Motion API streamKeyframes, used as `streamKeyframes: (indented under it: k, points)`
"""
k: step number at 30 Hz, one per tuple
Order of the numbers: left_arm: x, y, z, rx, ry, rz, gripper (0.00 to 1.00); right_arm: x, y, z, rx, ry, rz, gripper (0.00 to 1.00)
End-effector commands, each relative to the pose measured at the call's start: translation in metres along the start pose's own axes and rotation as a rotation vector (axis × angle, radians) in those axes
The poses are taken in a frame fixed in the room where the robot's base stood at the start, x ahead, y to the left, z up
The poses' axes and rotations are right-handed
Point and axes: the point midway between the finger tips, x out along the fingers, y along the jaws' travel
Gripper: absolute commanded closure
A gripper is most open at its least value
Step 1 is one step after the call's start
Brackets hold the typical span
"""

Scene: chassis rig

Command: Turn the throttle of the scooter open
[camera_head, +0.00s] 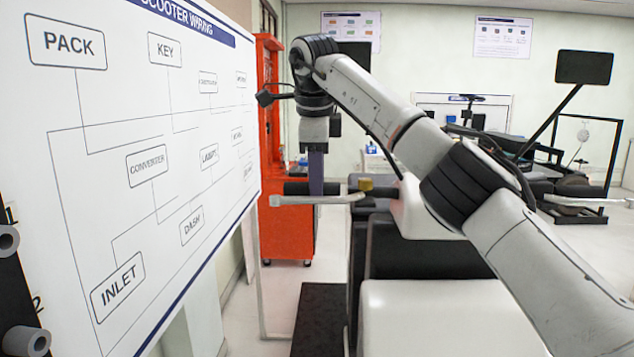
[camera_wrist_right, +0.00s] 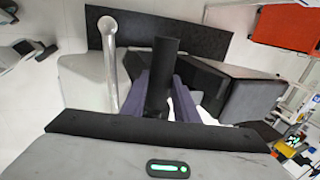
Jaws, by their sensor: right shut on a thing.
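The throttle is a black grip (camera_head: 298,188) at the left end of the scooter's handlebar in the head view. It also shows as a dark cylinder in the right wrist view (camera_wrist_right: 166,62). My right gripper (camera_head: 316,178) comes down from above with its fingers shut around this grip; in the wrist view the purple-grey fingers (camera_wrist_right: 161,98) lie on both sides of it. A silver lever (camera_head: 330,200) runs beside the grip, apart from the fingers in the wrist view. The scooter (camera_head: 420,305) has a white and black body. My left gripper is not in view.
A large wiring board (camera_head: 150,165) stands close on the left. An orange cabinet (camera_head: 290,232) is behind the gripper. A second silver lever (camera_head: 580,202) shows at the right. A dark mat (camera_head: 320,315) lies on the floor beside the scooter.

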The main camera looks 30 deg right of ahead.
Motion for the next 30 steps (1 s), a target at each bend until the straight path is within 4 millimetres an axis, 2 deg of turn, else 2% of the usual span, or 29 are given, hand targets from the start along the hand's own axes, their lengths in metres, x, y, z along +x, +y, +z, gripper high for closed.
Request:
streamKeyframes:
  k: [15, 16, 17, 26, 30]
  points:
    - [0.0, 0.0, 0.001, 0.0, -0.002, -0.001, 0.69, 0.0, 0.0, 0.0, -0.001, -0.005, 0.036, 0.95]
    - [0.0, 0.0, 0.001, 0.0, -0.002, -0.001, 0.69, 0.0, 0.0, 0.0, -0.001, -0.005, 0.036, 0.68]
    - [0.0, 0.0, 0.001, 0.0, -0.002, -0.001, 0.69, 0.0, 0.0, 0.0, 0.0, -0.005, 0.036, 0.65]
    - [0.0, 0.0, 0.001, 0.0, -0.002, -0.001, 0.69, -0.002, 0.0, -0.001, 0.002, -0.003, 0.034, 0.65]
    - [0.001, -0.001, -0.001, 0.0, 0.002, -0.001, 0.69, -0.014, -0.003, -0.01, 0.015, 0.0, 0.033, 0.65]
